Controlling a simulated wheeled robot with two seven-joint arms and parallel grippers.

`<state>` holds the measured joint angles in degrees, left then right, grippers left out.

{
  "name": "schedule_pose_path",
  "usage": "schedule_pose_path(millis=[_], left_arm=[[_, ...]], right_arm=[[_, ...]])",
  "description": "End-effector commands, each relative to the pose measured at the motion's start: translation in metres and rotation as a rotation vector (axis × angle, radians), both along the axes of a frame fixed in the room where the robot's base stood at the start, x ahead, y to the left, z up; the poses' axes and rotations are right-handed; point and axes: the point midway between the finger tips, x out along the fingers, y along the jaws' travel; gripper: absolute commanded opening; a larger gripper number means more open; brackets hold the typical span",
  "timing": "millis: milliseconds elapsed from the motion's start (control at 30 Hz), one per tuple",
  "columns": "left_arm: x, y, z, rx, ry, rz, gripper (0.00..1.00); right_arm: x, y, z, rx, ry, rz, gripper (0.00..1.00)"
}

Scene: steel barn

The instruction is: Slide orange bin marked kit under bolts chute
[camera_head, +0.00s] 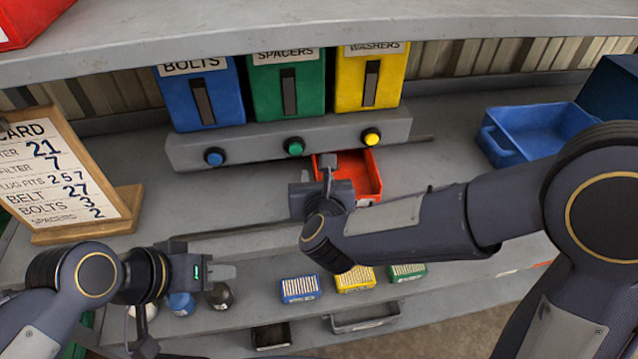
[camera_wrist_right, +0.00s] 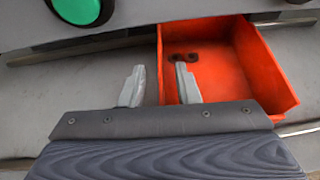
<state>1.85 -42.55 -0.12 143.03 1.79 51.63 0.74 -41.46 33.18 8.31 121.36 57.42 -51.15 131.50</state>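The orange-red bin (camera_head: 366,182) sits on the bench below the gap between the green spacers and yellow washers chutes; no kit marking shows. The blue bolts chute (camera_head: 182,97) is further left. My right gripper (camera_head: 328,168) is at the bin's left side. In the right wrist view, the right gripper (camera_wrist_right: 160,88) is open, one finger outside the bin's left wall and one inside the bin (camera_wrist_right: 262,70); contact cannot be told. My left gripper (camera_head: 225,271) is at the bench's front left, away from the bin; its finger gap is not clear.
A grey ledge with blue, green and yellow buttons (camera_head: 372,137) runs under the green spacers chute (camera_head: 272,95) and yellow washers chute (camera_head: 350,85). A blue bin (camera_head: 540,130) stands right, a card board (camera_head: 60,180) left. The bench left of the orange bin is clear.

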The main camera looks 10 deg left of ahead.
Motion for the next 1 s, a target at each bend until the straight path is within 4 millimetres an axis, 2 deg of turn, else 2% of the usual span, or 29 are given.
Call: schedule_pose_path(millis=[133,467,700,1000], left_arm=[[0.0000,0.0000,0.0031,0.000,0.000,0.000,0.36],[0.0000,0.0000,0.0029,0.000,0.000,0.000,0.36],[0.0000,0.0000,0.0029,0.000,0.000,0.000,0.36],[0.0000,0.0000,0.0024,0.000,0.000,0.000,0.36]], right_arm=[[0.0110,0.0020,-0.0042,-0.002,0.000,-0.001,0.29],[0.0134,0.0028,-0.0057,0.000,-0.001,0.000,0.29],[0.0132,0.0028,-0.0056,0.000,-0.001,0.000,0.00],[0.0137,0.0028,-0.0057,0.000,-0.001,0.000,0.00]])
